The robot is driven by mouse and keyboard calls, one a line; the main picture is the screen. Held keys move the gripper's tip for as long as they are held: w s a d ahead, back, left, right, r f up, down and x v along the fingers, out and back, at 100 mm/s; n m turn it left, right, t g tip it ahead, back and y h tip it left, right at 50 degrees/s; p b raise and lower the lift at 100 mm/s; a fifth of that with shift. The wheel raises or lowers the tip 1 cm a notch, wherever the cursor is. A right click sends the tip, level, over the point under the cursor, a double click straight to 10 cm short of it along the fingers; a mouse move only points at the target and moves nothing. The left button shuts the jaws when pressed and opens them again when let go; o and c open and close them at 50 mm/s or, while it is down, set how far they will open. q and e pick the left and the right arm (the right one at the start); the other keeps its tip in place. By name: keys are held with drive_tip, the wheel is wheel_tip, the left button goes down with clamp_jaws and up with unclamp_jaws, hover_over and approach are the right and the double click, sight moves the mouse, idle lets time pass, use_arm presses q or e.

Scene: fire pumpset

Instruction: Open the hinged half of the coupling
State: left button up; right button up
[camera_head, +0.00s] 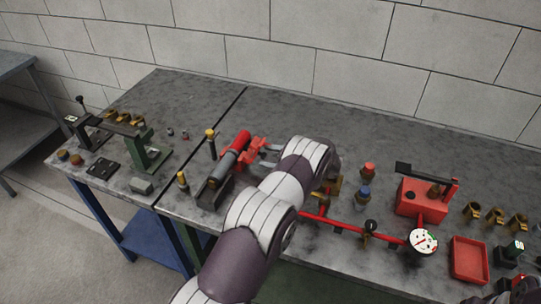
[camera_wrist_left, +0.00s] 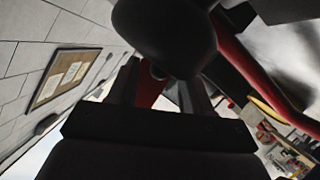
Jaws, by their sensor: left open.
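A red coupling (camera_head: 257,148) sits on the bench at the end of a red and dark grey cylinder (camera_head: 232,156). My left gripper (camera_head: 266,149) is open, with its fingers pointing left at the coupling's right side. I cannot tell whether the fingers touch it, or how far its hinged half stands open. In the left wrist view, a red part (camera_wrist_left: 149,94) shows between dark finger shapes, and a large dark shape covers the upper middle. My left forearm and wrist hide the bench just right of the coupling.
A red pump (camera_head: 419,196) with a black lever, a round gauge (camera_head: 423,241) and a red tray (camera_head: 469,259) stand at the right. A green stand (camera_head: 147,151) is at the left. A yellow-topped post (camera_head: 211,142) stands close beside the cylinder. The back of the bench is clear.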

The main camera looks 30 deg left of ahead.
sight(264, 156)
use_arm(q)
clamp_jaws()
drive_tip(key=r+h+p, duration=0.1)
drive_tip(key=a+r+h+p, duration=0.1)
drive_tip(key=p, duration=0.1)
drive_tip(key=r+h+p, duration=0.1)
drive_tip(key=p, duration=0.1)
drive_tip(key=shift+s+a+r+n+h, duration=0.25)
drive_tip(key=shift+r+n+h, duration=0.05)
drive_tip(key=shift+r, duration=0.1)
drive_tip(key=shift+a+h+p, duration=0.2)
drive_tip(key=shift+h+p, duration=0.1)
drive_tip(key=shift+h, duration=0.1)
drive_tip(key=shift+f, duration=0.1)
drive_tip(key=shift+f+t, duration=0.1)
drive_tip(key=shift+t, duration=0.2)
unclamp_jaws()
